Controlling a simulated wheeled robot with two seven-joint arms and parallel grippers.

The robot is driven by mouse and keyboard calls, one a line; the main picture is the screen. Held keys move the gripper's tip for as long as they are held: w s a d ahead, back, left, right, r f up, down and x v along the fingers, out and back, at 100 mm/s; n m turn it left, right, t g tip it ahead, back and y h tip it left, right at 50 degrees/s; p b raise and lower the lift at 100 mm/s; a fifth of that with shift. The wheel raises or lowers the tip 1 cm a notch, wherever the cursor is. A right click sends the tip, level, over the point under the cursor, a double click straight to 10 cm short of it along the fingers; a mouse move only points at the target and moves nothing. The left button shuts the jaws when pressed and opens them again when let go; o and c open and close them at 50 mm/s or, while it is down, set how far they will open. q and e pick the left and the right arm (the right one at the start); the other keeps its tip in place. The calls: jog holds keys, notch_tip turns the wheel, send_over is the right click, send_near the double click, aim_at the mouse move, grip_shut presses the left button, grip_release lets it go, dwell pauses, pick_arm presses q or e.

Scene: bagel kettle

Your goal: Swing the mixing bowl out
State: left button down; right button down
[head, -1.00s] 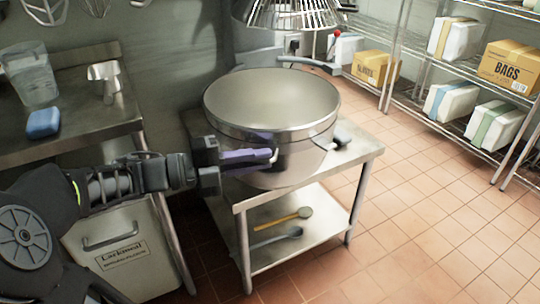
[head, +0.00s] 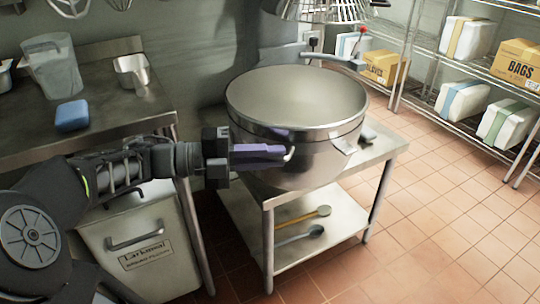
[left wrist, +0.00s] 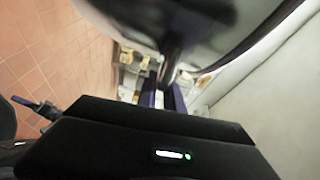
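The steel mixing bowl (head: 300,110) sits upright over a low metal stand (head: 375,170), below and in front of a wire guard (head: 320,10). My left gripper (head: 286,153) is at the bowl's near side, its purple fingers closed around a small handle there. In the left wrist view the fingers (left wrist: 167,97) have a dark bar of the bowl's handle between them, and the bowl's dark underside (left wrist: 190,25) fills the top. A bracket (head: 345,144) sticks out of the bowl's right side.
A steel counter at left holds a clear jug (head: 54,70), a metal cup (head: 133,72) and a blue sponge (head: 72,116). A bin (head: 140,250) stands below. Two utensils lie on the stand's lower shelf. Shelving (head: 465,70) stands at right; the tiled floor (head: 440,220) before it is clear.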

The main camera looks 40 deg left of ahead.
pick_arm(q)
jog(key=c, duration=1.5)
grip_release()
jog(key=shift+s+a+r, duration=0.1)
jog(key=shift+s+a, duration=0.2)
jog(key=shift+s, duration=0.05)
jog(key=v, duration=0.7)
jog(key=shift+w, duration=0.1)
